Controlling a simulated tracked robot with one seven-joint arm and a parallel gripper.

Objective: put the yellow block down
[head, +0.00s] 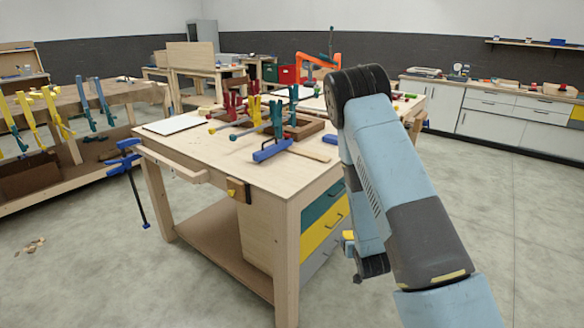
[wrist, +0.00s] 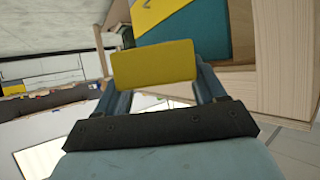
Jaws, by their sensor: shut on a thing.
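The yellow block (wrist: 153,63) is a plain flat-faced piece, held between the two fingers of my gripper (wrist: 158,80) in the wrist view. My gripper is shut on it. In the head view, my arm hides most of the gripper. A small yellow patch (head: 348,236) beside my wrist there seems to be the block. It appears lower than the workbench top and to the right of the drawers. The wrist view shows teal and yellow drawer fronts (wrist: 215,38) behind the block. I cannot see the block touching anything but the fingers.
The wooden workbench (head: 180,150) carries red, green, yellow and blue clamps (head: 270,152), a white board (head: 174,125) and small tools. A blue clamp (head: 124,160) hangs at its left corner. Open concrete floor (head: 530,230) lies to the right. White cabinets (head: 488,122) stand behind.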

